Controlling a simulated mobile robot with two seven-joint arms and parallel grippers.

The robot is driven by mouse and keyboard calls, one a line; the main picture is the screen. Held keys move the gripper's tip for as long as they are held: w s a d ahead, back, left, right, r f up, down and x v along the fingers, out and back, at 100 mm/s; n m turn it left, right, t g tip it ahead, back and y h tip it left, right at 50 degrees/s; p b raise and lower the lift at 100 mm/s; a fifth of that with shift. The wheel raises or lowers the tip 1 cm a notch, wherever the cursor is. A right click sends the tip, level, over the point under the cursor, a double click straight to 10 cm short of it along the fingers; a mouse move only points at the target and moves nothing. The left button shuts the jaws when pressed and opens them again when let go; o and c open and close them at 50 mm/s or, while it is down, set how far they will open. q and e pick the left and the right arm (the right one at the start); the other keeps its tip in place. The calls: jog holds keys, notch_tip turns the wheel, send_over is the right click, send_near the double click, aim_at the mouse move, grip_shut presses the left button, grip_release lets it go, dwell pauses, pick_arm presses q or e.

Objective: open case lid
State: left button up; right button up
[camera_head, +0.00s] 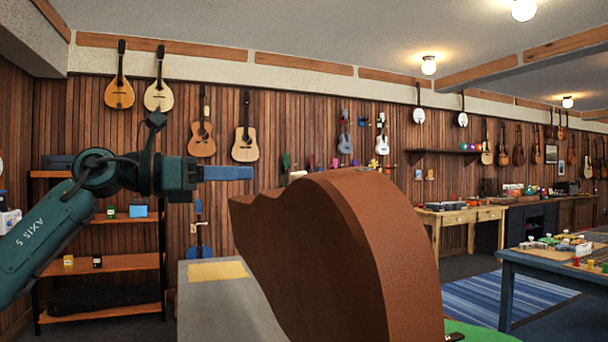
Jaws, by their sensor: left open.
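The brown leather-textured case (345,240) fills the lower middle of the head view, large and close. Its curved side rises like a raised lid, but I cannot tell how far the lid is open. A small dark metal piece (454,337) shows at its lower right. My left gripper (246,173) comes in from the left, with its blue fingers pointing right. It is open and seen side-on, just above the left tip of the case in the picture; I see no contact. The inside of the case is hidden. My right gripper is not in view.
A grey surface (225,310) with a yellow patch lies left of the case, and a green surface (480,332) shows at lower right. A shelf unit (110,263) stands at left. A blue table (540,270) with small items stands at right. Instruments hang on the wall.

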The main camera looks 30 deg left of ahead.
aim_at(298, 173)
pick_arm(q)
jog(key=p+x, duration=0.2)
jog(key=x, duration=0.9)
jog(key=shift+w+d, duration=0.25)
jog(key=shift+w, duration=0.05)
grip_shut()
